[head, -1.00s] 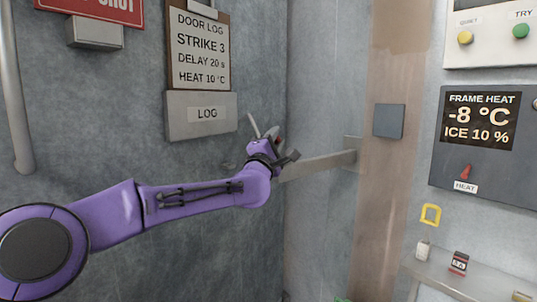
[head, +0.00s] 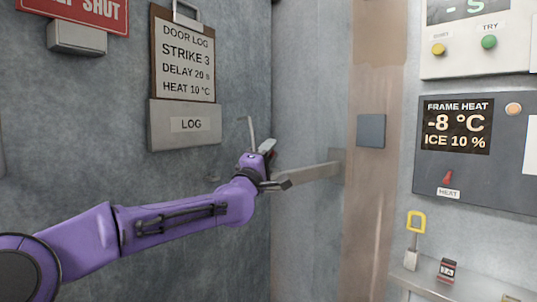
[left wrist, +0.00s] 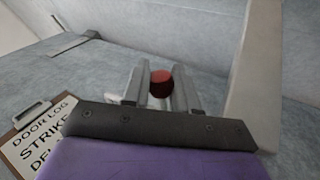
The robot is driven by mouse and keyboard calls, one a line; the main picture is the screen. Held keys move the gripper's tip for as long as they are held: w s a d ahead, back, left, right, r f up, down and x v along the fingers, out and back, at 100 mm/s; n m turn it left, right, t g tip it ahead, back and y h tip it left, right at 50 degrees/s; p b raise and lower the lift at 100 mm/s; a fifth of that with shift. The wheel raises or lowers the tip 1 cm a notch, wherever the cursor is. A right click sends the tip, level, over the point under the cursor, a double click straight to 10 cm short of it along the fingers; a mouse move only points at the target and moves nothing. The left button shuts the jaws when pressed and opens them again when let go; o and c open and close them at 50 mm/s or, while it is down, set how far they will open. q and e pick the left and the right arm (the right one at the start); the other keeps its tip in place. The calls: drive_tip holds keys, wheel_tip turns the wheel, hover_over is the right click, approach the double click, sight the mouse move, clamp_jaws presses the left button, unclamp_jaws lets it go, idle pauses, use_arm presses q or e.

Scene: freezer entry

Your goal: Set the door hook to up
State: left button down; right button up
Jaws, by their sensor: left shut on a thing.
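My left gripper (head: 262,158) reaches in from the left, close to the wall corner. The left wrist view shows its two grey fingers on either side of a red knob (left wrist: 161,84); it is shut on this knob. A thin grey piece (head: 251,133) with a bent top stands up at the gripper; I cannot tell if it is a finger or part of the hook. A flat metal bar (head: 312,173) runs from just right of the gripper to the door frame. I cannot tell which piece is the door hook. My right gripper is out of view.
A log box (head: 188,125) with a clipboard (head: 183,62) above it is on the left wall. On the right are a heat panel (head: 455,125), a button box (head: 462,47), and a shelf (head: 425,284) with a yellow-shackled padlock (head: 411,258) and a small dark block (head: 447,270).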

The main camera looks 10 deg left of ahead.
use_arm(q)
drive_tip(key=shift+d+f, duration=0.1)
drive_tip(key=shift+f, duration=0.1)
drive_tip(key=c, duration=0.9)
unclamp_jaws()
drive_tip(key=shift+r, duration=0.1)
drive_tip(key=shift+s, duration=0.2)
drive_tip(key=b+v, duration=0.4)
drive_tip(key=v, duration=0.6)
